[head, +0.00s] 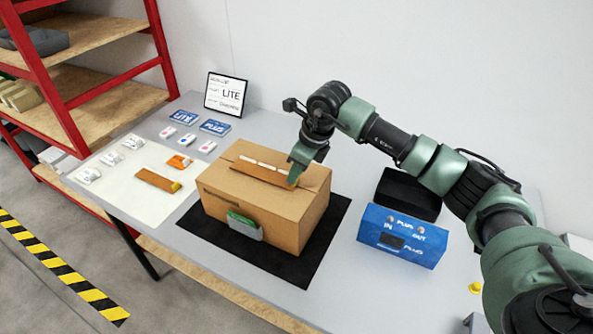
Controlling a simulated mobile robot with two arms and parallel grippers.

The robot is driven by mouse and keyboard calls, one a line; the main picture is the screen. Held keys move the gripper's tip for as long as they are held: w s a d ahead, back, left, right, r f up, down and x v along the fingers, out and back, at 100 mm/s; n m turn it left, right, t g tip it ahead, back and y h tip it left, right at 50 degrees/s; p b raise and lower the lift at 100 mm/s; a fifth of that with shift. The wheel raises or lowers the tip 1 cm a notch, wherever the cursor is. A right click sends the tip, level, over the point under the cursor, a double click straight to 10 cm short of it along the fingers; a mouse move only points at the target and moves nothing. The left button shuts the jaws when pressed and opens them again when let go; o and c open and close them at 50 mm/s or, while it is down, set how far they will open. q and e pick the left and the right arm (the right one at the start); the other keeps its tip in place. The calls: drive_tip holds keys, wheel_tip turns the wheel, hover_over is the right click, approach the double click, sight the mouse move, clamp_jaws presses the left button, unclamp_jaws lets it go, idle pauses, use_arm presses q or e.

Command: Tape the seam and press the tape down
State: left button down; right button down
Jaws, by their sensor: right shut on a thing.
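A closed brown cardboard box (245,208) sits on a black mat (300,262). A brown tape strip (262,175) lies along the top of the box, with several white marks along its far edge. My right gripper (294,179) is at that end, over the box top, shut on the strip's end; the fingertips are small and partly hidden. Whether the strip is pressed flat cannot be told. A similar brown strip with a yellow end (156,181) lies on the white mat. My left gripper is not in view.
A green and grey block (244,226) is at the box's front face. A blue unit (402,238) and a black open bin (407,194) stand right of it, near my right arm. Small white parts, an orange part (179,162) and blue cards lie left. A LITE sign (226,94) stands behind.

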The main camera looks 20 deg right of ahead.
drive_tip(key=c, duration=1.2)
unclamp_jaws()
drive_tip(key=shift+o, duration=0.2)
wheel_tip(320, 180, up, 7)
drive_tip(key=p, duration=0.4)
